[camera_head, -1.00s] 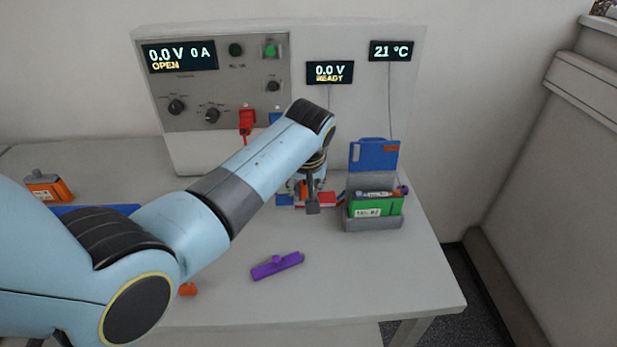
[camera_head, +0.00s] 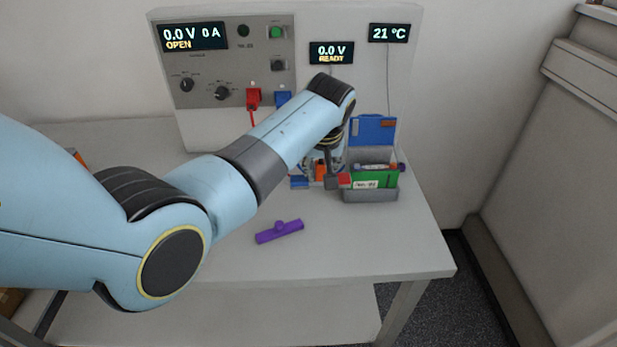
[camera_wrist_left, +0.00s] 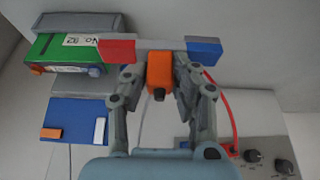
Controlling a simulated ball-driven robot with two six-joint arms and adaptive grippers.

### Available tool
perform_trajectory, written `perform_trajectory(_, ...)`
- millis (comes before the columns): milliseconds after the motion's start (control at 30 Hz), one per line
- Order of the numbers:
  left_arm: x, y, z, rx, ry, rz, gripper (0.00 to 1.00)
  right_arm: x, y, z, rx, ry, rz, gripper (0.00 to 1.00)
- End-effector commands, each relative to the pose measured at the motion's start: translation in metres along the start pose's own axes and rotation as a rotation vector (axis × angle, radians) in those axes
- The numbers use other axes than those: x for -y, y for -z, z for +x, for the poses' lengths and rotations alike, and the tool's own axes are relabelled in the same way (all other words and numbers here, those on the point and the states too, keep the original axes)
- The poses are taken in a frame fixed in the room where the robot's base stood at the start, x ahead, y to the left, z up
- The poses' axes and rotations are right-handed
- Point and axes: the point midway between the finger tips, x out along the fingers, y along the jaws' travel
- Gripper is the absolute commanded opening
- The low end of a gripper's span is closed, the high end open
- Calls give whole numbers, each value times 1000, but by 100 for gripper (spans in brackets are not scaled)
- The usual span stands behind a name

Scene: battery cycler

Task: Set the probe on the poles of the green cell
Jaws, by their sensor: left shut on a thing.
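The probe is a grey bar with a red end (camera_head: 344,180) and a blue end (camera_head: 299,183), with an orange grip (camera_wrist_left: 160,72) in the middle. My left gripper (camera_wrist_left: 158,78) is shut on the orange grip. The green cell (camera_head: 375,179) with a white label sits in a grey holder (camera_head: 370,196) to the right of the gripper in the head view. In the left wrist view the green cell (camera_wrist_left: 72,50) is at the left, and the probe's red end overlaps its edge in the picture; contact cannot be told. My right gripper is not in view.
A blue panel (camera_head: 373,130) stands behind the holder. The cycler (camera_head: 225,70) at the back shows 0.0 V and OPEN, with red (camera_head: 254,97) and blue (camera_head: 283,98) plugs. A purple bar-shaped object (camera_head: 280,231) lies on the clear front of the table.

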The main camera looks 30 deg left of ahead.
Motion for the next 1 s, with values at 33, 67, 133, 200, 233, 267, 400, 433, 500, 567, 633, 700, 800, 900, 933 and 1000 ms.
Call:
perform_trajectory(33, -13, 6, 0, -1, -5, -2, 0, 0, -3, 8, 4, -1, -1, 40)
perform_trajectory(67, -19, 9, -2, 1, -6, -3, 0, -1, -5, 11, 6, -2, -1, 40)
perform_trajectory(133, -34, 17, -7, 1, -6, -4, 0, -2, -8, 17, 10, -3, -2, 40)
perform_trajectory(200, -48, 25, -13, 2, -7, -4, 0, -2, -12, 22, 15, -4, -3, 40)
perform_trajectory(233, -54, 28, -16, 3, -8, -4, 0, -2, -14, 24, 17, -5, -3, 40)
perform_trajectory(267, -59, 31, -19, 3, -7, -4, 0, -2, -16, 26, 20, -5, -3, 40)
perform_trajectory(400, -88, 45, -35, 2, -8, -1, 0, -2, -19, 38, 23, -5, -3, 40)
perform_trajectory(433, -94, 48, -39, 1, -8, 0, 0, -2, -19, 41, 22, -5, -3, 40)
perform_trajectory(500, -108, 55, -50, -1, -6, 5, 0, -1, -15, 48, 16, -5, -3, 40)
perform_trajectory(567, -119, 60, -58, -3, -5, 8, 0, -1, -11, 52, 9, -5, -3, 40)
perform_trajectory(633, -127, 64, -66, -4, -2, 11, 0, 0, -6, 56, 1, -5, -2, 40)
perform_trajectory(700, -131, 66, -70, -5, 1, 12, 0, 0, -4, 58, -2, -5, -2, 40)
perform_trajectory(800, -133, 67, -71, -5, 2, 13, 0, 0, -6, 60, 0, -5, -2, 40)
perform_trajectory(900, -132, 65, -66, -5, 2, 13, 0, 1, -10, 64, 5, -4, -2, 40)
perform_trajectory(933, -132, 64, -64, -5, 2, 13, 0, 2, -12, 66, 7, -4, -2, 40)
perform_trajectory(1000, -132, 62, -58, -5, 2, 13, 0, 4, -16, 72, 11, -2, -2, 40)
